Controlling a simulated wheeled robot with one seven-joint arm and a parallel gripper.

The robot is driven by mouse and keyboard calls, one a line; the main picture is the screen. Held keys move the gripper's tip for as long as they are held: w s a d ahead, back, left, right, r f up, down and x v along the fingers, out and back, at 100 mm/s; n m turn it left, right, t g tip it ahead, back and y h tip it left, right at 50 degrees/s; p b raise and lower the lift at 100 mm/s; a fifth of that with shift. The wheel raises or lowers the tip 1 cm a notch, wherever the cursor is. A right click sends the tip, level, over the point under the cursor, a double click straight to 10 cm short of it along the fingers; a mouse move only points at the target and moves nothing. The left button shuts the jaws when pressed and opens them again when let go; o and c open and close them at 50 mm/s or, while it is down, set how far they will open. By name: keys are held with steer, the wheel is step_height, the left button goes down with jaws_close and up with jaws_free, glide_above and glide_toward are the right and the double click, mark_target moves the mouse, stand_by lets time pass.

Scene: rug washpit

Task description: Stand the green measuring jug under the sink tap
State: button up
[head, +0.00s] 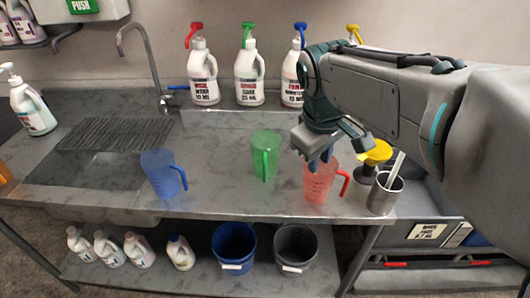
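The green measuring jug (265,155) stands upright on the steel counter, right of its middle, with its handle toward me. The sink tap (150,62) is a curved metal spout at the back left, over the sink (80,172). My gripper (319,163) points down to the right of the green jug, in front of or above the red jug (318,184) in the picture. It is apart from the green jug. I cannot tell whether its fingers are open or shut, or how far they are from the red jug.
A blue jug (160,174) stands between the sink and the green jug. Pump bottles (248,78) line the back wall. A metal cup (385,194) and a yellow-topped item (374,155) stand at the right. A ribbed drainer (115,132) lies behind the sink. Buckets (234,246) sit below.

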steer(key=w+a+f+n+h+b, duration=0.1)
steer(key=w+a+f+n+b, duration=0.1)
steer(key=w+a+n, duration=0.3)
steer(key=w+a+f+n+g+h+b, duration=0.1)
steer(key=w+a+f+n+b, duration=0.2)
steer(key=w+a, duration=0.25)
steer(key=w+a+f+n+h+b, duration=0.1)
steer(key=w+a+f+n+b, duration=0.1)
steer(key=w+a+n, duration=0.3)
steer(key=shift+m, duration=0.5)
steer(key=x, duration=0.8)
steer(key=s+x, duration=0.1)
steer(key=x, duration=0.3)
steer(key=shift+a+f+b, duration=0.1)
steer(key=shift+f+b, duration=0.3)
steer(key=shift+f, duration=0.1)
jaws_close()
